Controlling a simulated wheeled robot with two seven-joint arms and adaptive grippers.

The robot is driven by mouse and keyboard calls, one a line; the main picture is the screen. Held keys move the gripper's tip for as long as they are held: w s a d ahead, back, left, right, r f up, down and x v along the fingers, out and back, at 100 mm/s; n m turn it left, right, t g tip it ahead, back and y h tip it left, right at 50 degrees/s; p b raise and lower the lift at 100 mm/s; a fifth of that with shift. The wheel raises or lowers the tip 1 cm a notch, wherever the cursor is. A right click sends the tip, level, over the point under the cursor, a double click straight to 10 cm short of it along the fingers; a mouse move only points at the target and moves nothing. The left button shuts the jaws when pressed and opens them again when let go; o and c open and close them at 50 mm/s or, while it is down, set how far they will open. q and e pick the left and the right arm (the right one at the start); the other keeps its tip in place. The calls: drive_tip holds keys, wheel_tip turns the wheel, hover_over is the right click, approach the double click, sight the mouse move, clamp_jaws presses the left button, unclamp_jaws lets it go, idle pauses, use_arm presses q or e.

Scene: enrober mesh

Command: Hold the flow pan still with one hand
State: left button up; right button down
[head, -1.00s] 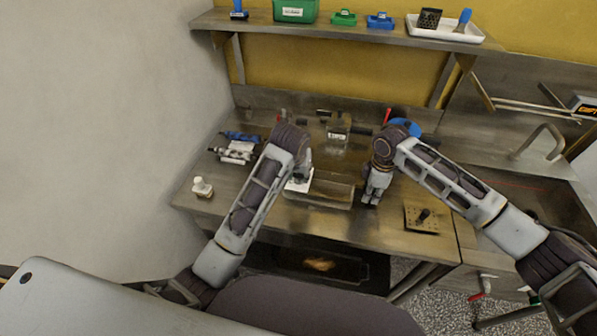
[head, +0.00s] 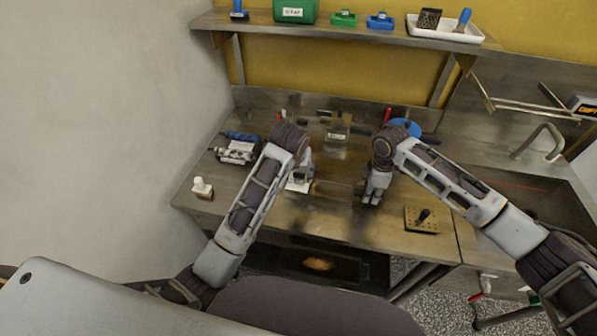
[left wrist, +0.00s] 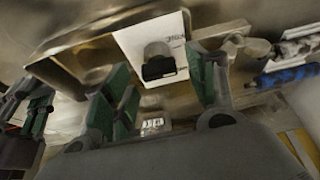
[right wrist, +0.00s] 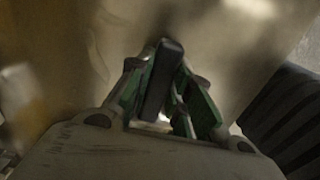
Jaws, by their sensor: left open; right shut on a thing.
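A shiny metal pan (head: 328,193), which I take to be the flow pan, lies on the steel bench between my two grippers; its outline is faint. My left gripper (head: 298,183) is open at its left side, over a white card. In the left wrist view its green-padded fingers (left wrist: 160,72) stand apart, with the printed white card (left wrist: 125,40) and a dark-based clear piece (left wrist: 158,66) beyond them. My right gripper (head: 371,197) points down at the right. In the right wrist view its fingers (right wrist: 165,85) are shut on a dark bar-like piece (right wrist: 163,75), perhaps a handle.
A small white bottle (head: 202,187) and a white-and-blue tool (head: 238,150) are on the left. A perforated plate with a dark knob (head: 422,219) lies front right. A blue round item (head: 405,127) is behind my right gripper. A sink (head: 535,190) is far right.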

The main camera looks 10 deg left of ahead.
use_arm(q)
drive_tip(key=v, duration=0.7)
idle(0.4)
use_arm(e)
drive_tip(key=c, duration=1.2)
unclamp_jaws()
drive_tip(key=shift+r, duration=0.15)
wheel_tip(320, 180, up, 12)
use_arm(q)
drive_tip(key=shift+s, duration=0.15)
use_arm(e)
drive_tip(key=shift+s+f, duration=0.1)
drive_tip(key=shift+f, duration=0.1)
